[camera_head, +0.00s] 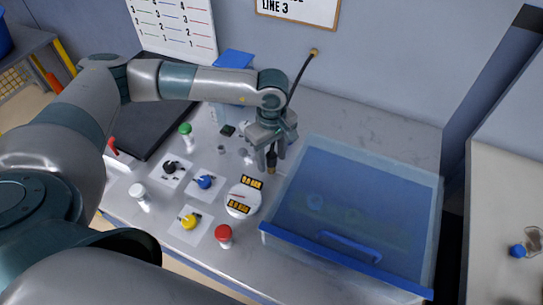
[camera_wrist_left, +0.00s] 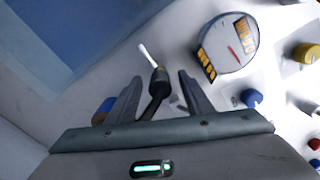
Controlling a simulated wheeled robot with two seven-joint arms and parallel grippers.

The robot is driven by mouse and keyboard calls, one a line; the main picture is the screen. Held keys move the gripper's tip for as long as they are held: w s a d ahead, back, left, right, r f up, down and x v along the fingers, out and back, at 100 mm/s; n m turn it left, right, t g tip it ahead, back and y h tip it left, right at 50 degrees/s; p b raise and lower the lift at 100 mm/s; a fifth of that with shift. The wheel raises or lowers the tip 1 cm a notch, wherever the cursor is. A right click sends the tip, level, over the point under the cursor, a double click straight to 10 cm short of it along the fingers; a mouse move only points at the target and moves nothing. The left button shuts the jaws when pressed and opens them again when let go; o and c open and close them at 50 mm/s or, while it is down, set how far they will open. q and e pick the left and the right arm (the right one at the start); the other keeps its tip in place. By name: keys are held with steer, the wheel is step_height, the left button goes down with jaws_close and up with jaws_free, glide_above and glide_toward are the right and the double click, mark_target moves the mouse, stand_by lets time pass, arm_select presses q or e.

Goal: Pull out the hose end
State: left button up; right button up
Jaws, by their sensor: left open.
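The black hose (camera_head: 296,80) rises from behind my left gripper to a brass-coloured fitting near the back wall. Its dark end piece (camera_head: 271,161) points down at my left gripper (camera_head: 268,154). In the left wrist view the hose end (camera_wrist_left: 159,80) has a bright, pale tip and lies between the two spread fingers of my left gripper (camera_wrist_left: 160,77). The fingers are open, with a gap visible on the right side; contact on the left side is hard to tell. What holds the hose end is hidden. My right gripper is not in view.
A clear bin with blue edges (camera_head: 345,247) stands close to the right of the gripper. A round gauge with two yellow displays (camera_head: 243,200) is just in front. Knobs, including a blue one (camera_head: 204,181), and a red-capped bottle (camera_head: 223,234) are nearby.

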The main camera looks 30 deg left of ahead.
mark_target(272, 155)
arm_select(q)
steer(key=shift+f, duration=0.75)
steer(key=c, duration=1.1)
steer(key=shift+o, duration=0.8)
steer(key=shift+r, duration=0.35)
steer(key=shift+r, duration=0.1)
steer(key=shift+r+p, duration=0.9)
steer(key=shift+r, duration=1.5)
